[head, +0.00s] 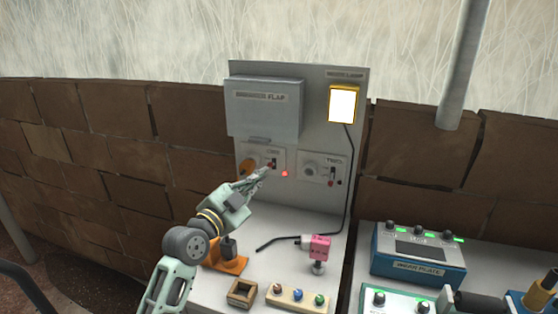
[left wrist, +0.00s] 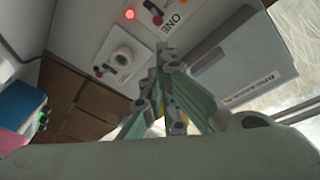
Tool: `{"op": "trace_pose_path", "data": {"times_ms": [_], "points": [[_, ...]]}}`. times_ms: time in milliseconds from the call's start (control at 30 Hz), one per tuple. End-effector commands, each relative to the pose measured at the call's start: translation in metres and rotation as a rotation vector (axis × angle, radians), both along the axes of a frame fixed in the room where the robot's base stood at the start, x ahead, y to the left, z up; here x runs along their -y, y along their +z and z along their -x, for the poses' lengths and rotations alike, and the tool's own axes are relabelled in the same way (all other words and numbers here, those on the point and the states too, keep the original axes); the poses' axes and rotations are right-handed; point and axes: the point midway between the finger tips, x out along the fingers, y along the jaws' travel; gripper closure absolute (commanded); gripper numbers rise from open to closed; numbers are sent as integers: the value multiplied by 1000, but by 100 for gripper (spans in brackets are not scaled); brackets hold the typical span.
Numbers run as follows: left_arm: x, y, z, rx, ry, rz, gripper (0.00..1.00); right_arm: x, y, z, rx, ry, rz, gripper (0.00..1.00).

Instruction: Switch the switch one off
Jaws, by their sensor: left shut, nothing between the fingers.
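Switch one (head: 273,162) is on the upright grey panel, on a white plate, with a red light (head: 285,174) glowing at its lower right. In the left wrist view, the switch (left wrist: 153,8) shows a dark and red lever beside the label "ONE", partly cut off by the top edge, with the lit red light (left wrist: 129,14) next to it. My left gripper (head: 264,172) is shut and empty, its fingertips just below the switch; I cannot tell whether they touch it. The shut fingers also show in the left wrist view (left wrist: 163,48). My right gripper is not identifiable.
The breaker flap (head: 265,105) juts out above switch one. A second switch plate (head: 322,170) is to its right. A lit lamp (head: 342,105) is at upper right. A pink plug (head: 319,246), a wooden box (head: 241,292) and a blue device (head: 418,255) stand below.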

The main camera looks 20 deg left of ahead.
Motion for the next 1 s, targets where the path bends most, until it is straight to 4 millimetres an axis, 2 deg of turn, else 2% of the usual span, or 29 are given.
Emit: {"op": "trace_pose_path", "data": {"times_ms": [33, 167, 267, 500, 600, 800, 1000], "points": [[0, 0, 0, 0, 0, 0, 100, -3, 0, 10, -14, 0, -2, 60], [2, 1, -7, 0, 0, 3, 100, -9, 1, 21, -31, 1, -10, 60], [5, 4, -20, 0, 0, 4, 100, -13, 4, 18, -28, 0, -13, 60], [17, 7, -62, -1, -1, 3, 100, -13, 14, -5, 9, 2, -16, 60], [22, 8, -77, -2, -1, 4, 100, -11, 17, -9, 14, 1, -13, 60], [26, 8, -93, -1, -1, 2, 100, -5, 18, -5, 8, 0, -6, 60], [27, 8, -97, -1, -1, 0, 100, -2, 17, 3, -5, -1, -2, 60]]}}
